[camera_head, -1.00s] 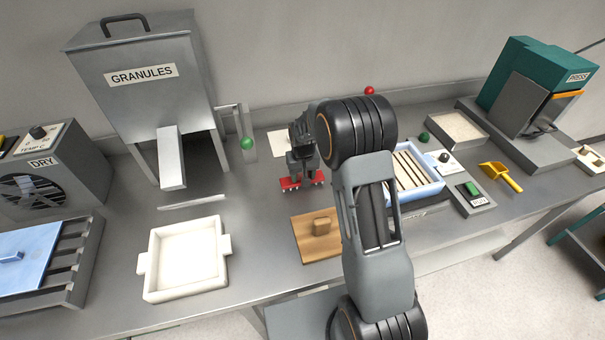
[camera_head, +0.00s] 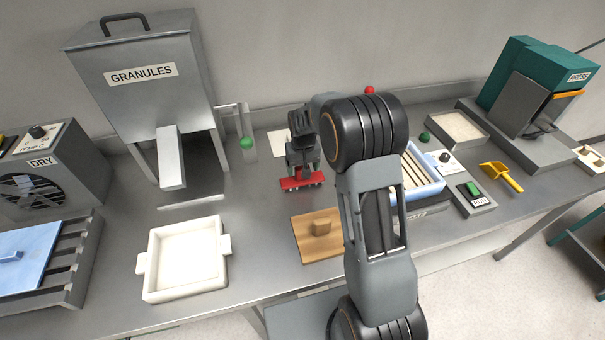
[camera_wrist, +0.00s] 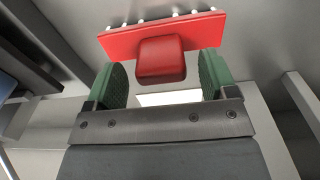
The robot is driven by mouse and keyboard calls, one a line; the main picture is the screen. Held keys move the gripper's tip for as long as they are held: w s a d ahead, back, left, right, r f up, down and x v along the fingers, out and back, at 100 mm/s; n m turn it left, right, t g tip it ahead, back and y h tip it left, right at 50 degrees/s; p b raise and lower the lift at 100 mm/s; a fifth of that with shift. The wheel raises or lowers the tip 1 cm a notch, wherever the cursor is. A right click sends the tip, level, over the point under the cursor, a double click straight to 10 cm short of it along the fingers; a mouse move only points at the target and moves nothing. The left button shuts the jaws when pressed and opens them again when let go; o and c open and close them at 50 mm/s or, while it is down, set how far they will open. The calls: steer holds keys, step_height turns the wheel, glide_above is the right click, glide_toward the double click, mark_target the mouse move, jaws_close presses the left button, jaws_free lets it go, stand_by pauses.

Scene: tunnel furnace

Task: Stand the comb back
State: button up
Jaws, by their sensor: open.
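The comb (camera_head: 302,184) is a red bar with short white teeth along its lower edge and a red block handle. It is on the bench near the middle, teeth down; I cannot tell exactly how it rests. My gripper (camera_head: 303,168) is just above and behind it. In the wrist view the comb (camera_wrist: 163,60) lies across the top, its handle between the two green fingertips of my gripper (camera_wrist: 167,80). The fingers are open, with a gap visible on both sides of the handle.
A wooden board with a knob (camera_head: 318,238) lies in front of the comb. A white square tray (camera_head: 186,258) is at front left. A blue-rimmed slatted box (camera_head: 424,180) is to the right, partly behind my arm. A white sheet (camera_head: 279,144) lies behind.

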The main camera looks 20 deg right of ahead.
step_height(320, 180, up, 8)
steer(key=shift+s, duration=0.15)
steer(key=s+r+t, duration=0.2)
steer(key=s+r, duration=0.1)
steer(key=s, duration=0.8)
steer(key=s+r+t, duration=0.1)
steer(key=s+r, duration=0.3)
steer(key=s, duration=0.8)
steer(key=shift+t, duration=0.4)
steer(key=shift+c, duration=0.3)
